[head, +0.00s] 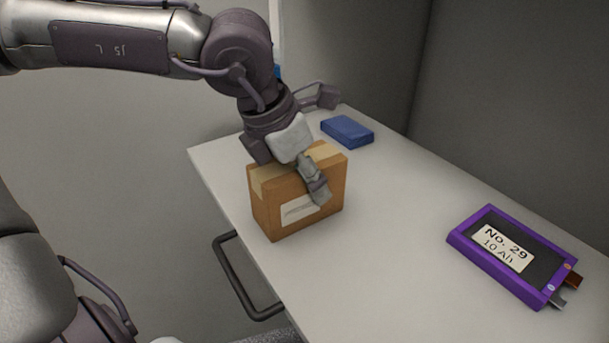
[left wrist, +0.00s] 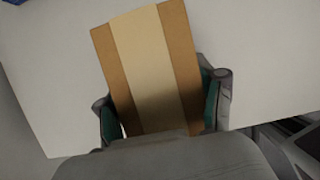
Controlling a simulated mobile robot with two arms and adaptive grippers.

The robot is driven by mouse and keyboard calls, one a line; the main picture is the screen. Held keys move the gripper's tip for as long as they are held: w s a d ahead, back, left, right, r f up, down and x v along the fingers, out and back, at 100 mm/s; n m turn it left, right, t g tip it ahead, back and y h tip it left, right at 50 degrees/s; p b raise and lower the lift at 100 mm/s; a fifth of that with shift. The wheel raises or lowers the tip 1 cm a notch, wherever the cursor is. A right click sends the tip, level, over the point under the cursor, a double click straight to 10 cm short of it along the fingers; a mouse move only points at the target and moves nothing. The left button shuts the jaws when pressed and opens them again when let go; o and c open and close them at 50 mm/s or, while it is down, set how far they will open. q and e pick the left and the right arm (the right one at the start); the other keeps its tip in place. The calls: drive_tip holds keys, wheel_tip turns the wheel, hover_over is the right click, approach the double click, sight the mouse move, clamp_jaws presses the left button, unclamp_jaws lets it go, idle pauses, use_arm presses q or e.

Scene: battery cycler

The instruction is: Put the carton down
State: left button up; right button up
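The brown carton (head: 262,209) with a tan tape strip and a white label is upright at the left edge of the white table. Its taped top fills the middle of the left wrist view (left wrist: 146,65). My left gripper (head: 299,184) reaches down over it from above. In the left wrist view its fingers (left wrist: 162,110) lie along both sides of the carton, close against it. The carton's underside is hidden, so I cannot tell whether it touches the table (head: 400,235). My right gripper is not in view.
A purple battery pack (head: 503,255) labelled No. 29, 10 Ah lies on the table at the right. A small blue box (head: 347,131) lies behind the carton. A dark handle (head: 240,279) sticks out at the table's left side. The table's middle is clear.

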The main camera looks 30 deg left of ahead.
use_arm(q)
drive_tip(key=o, duration=0.4)
drive_tip(key=shift+w, duration=0.1)
drive_tip(key=shift+a+r, duration=0.1)
drive_tip(key=shift+r, duration=0.3)
drive_tip(key=v, duration=1.1)
drive_tip(key=shift+s+r, duration=0.2)
drive_tip(key=shift+s, duration=0.15)
